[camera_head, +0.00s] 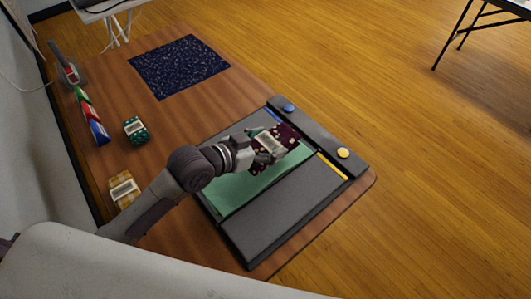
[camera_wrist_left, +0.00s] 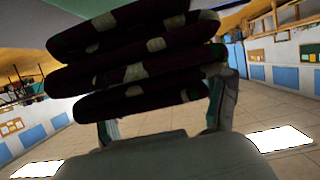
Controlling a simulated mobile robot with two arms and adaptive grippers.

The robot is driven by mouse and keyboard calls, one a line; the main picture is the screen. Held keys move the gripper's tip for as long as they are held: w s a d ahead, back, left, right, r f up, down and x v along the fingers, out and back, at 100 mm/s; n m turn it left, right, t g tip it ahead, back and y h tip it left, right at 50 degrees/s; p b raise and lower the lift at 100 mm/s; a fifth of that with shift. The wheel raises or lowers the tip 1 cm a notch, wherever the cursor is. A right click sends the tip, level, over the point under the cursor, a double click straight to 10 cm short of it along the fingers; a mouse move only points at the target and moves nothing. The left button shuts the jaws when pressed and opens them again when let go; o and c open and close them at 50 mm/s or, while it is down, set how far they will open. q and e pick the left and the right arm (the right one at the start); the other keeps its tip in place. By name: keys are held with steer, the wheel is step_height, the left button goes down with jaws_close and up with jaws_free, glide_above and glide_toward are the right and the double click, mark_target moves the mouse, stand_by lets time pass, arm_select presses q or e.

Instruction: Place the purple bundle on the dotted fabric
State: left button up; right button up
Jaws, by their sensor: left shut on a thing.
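The purple bundle (camera_head: 286,136) is a dark purple folded stack with pale spots and a light label band. My left gripper (camera_head: 266,150) is shut on it, above the green part of a grey board on the table. In the left wrist view the bundle (camera_wrist_left: 140,60) shows its folded layers between the fingers. I cannot tell from the head view whether it touches the board. The dotted fabric (camera_head: 180,66) is a dark navy square with small pale specks, lying flat at the far side of the table, with nothing on it. My right gripper is not in view.
The grey board (camera_head: 300,205) has a blue knob and a yellow knob at its right end. A teal bundle (camera_head: 135,129) and a yellow bundle (camera_head: 123,190) lie on the wooden table (camera_head: 105,165). Coloured blocks (camera_head: 92,115) line the left edge. Table between teal bundle and fabric is clear.

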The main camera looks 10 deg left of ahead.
arm_select(q)
steer(key=shift+s+a+f, duration=0.15)
steer(key=shift+a+f, duration=0.05)
step_height(320, 180, down, 4)
steer(key=shift+r, duration=0.1)
